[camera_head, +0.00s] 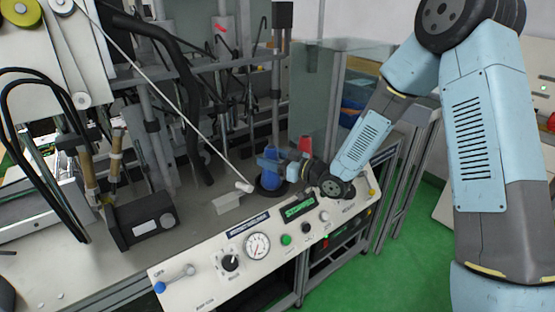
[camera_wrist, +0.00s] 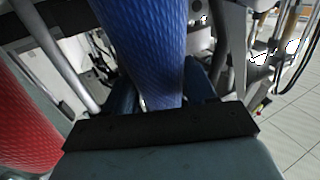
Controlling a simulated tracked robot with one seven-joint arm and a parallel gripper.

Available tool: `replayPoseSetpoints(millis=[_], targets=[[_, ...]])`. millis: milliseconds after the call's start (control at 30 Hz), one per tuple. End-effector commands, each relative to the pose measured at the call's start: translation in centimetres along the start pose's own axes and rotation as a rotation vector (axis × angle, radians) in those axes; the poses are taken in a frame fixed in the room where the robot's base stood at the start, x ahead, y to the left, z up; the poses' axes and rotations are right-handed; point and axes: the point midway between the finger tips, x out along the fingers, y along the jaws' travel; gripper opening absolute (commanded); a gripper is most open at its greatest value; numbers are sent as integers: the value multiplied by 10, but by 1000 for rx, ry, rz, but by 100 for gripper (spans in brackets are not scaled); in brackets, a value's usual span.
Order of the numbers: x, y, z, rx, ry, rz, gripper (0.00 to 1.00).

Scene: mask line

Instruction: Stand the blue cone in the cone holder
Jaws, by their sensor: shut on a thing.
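The blue cone (camera_head: 270,178) is upright over the machine's deck, just behind the control panel. My gripper (camera_head: 276,163) reaches in from the right and is shut on the blue cone. In the wrist view the textured blue cone (camera_wrist: 146,45) fills the upper middle, between my fingers. A dark round base (camera_head: 262,193), which looks like the cone holder, shows directly under the cone. I cannot tell whether the cone touches it or hangs just above it. A red cone (camera_head: 305,144) stands close behind my gripper; a red textured surface (camera_wrist: 25,125) shows at the left of the wrist view.
The control panel (camera_head: 205,270) with gauge, knobs and a green display runs along the front. A white-tipped rod (camera_head: 242,185) ends just left of the cone. Metal posts and hoses crowd the back left. A clear panel (camera_head: 310,95) stands behind. Green floor (camera_head: 400,240) is free at right.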

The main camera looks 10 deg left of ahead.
Motion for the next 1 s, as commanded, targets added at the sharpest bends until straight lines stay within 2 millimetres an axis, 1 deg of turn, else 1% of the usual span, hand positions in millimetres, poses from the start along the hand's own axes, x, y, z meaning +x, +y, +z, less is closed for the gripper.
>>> replayPoseSetpoints(millis=[67,100,333,667,767,833,1000], targets=[[0,0,1,0,0,0,16],[0,0,1,0,0,1,59],[-1,1,1,0,-1,1,81],[-3,1,0,0,-1,3,81],[-13,2,0,1,-2,4,81],[-24,2,0,1,-3,4,81],[-57,3,0,2,-3,6,81]])
